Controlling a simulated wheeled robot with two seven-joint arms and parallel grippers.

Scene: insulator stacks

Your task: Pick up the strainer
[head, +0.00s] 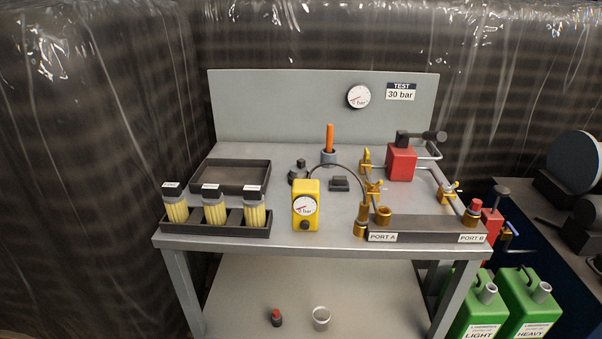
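I cannot tell for certain which thing is the strainer. A small open grey cup or ring (321,318) is on the lower shelf (365,290), with a small black piece with a red top (276,317) to its left. On the bench top, a black rack (236,228) at the front left holds three yellow ribbed cartridges with black caps; the middle one (214,211) stands upright. Brass fittings (362,219) stand by a dark block marked PORT A and PORT B (428,228). Neither of my grippers is in view.
A grey bench (290,243) has an empty black tray (230,176), a yellow gauge box (305,205) with a hose, an orange-handled tool (330,140) and a red valve block (401,163). Green canisters (473,305) stand at lower right. Open bench surface lies around the middle.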

